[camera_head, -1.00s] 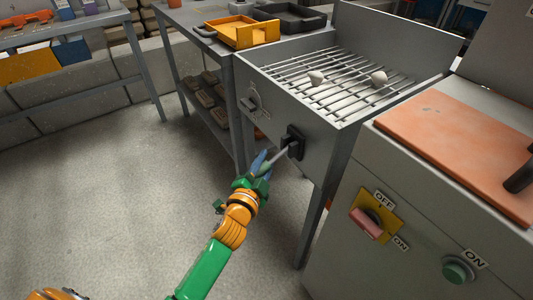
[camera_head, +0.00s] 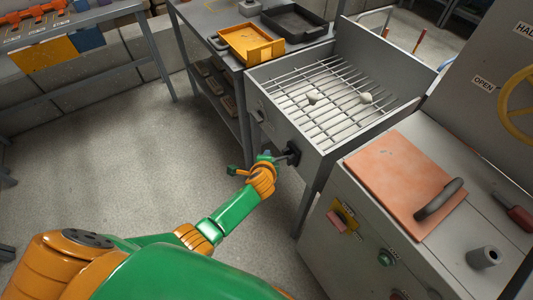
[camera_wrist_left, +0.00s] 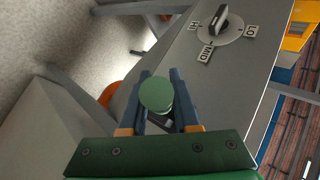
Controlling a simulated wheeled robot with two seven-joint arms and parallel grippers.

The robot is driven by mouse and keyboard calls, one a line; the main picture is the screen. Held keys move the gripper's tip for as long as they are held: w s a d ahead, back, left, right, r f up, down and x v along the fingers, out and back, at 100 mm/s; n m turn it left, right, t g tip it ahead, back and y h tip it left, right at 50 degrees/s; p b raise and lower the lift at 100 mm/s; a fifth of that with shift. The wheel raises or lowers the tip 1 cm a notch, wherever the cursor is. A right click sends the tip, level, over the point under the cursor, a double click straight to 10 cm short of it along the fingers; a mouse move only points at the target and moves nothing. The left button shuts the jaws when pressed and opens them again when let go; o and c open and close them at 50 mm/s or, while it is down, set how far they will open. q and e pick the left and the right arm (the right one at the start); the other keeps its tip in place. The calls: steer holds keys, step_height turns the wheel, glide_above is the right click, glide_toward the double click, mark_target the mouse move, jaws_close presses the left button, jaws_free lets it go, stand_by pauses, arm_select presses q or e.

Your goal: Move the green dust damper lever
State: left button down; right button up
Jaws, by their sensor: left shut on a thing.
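The damper lever is on the front of the grey grill-topped box, with a black mount (camera_head: 291,154) and a short rod. In the left wrist view its round green knob (camera_wrist_left: 157,92) sits between the two blue fingers. My left gripper (camera_head: 268,158) is shut on the lever's end, just left of the mount. In the left wrist view the fingers (camera_wrist_left: 160,104) flank the knob, and the knob hides most of the rod. My right gripper is in neither current view.
A selector dial (camera_wrist_left: 219,27) with HI, MID and LO labels is on the same panel. Two pale lumps lie on the grill (camera_head: 335,95). A cabinet with an orange-pink plate (camera_head: 403,172) stands to the right. A shelf table with an orange tray (camera_head: 250,43) stands behind. Open floor lies left.

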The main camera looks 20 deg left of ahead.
arm_select(q)
steer(key=shift+w+d+r+g+y+p, duration=0.1)
steer(key=shift+r+g+y+p, duration=0.2)
steer(key=shift+r+g+p, duration=0.2)
steer(key=c, duration=0.7)
jaws_free()
steer(key=shift+f, duration=0.1)
steer(key=shift+o, duration=0.2)
steer(key=p+v, duration=0.3)
steer(key=v, duration=0.4)
